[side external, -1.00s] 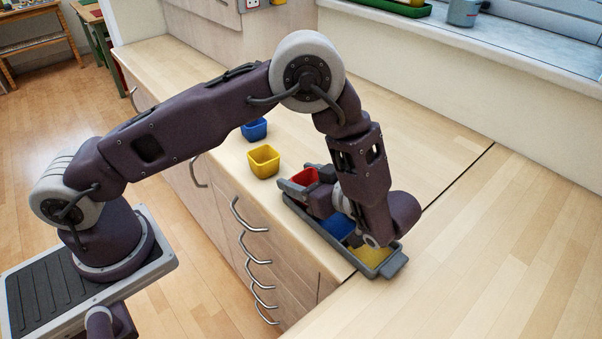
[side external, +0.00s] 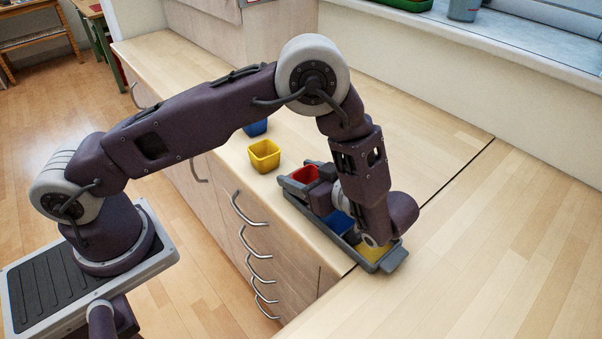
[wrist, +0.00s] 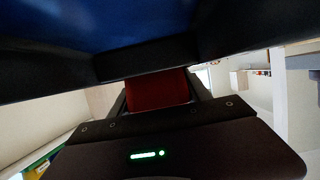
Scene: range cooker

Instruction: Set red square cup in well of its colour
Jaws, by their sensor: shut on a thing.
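My gripper (side external: 304,176) is shut on the red square cup (side external: 305,173), with one finger on each side of it. The cup is upright at the far left end of the grey tray (side external: 394,259), low over or in that end well; I cannot tell if it touches the bottom. The tray's blue well (side external: 338,223) and yellow well (side external: 375,249) show beside my wrist. The end well's floor is hidden by the cup and fingers. In the wrist view the red cup (wrist: 157,91) shows between the fingers, partly behind a dark bar.
A yellow cup (side external: 264,156) stands on the worktop just behind the tray's far end. A blue cup (side external: 256,127) stands farther back, partly hidden by my arm. The worktop right of the tray is clear. The worktop's front edge runs close to the tray's left.

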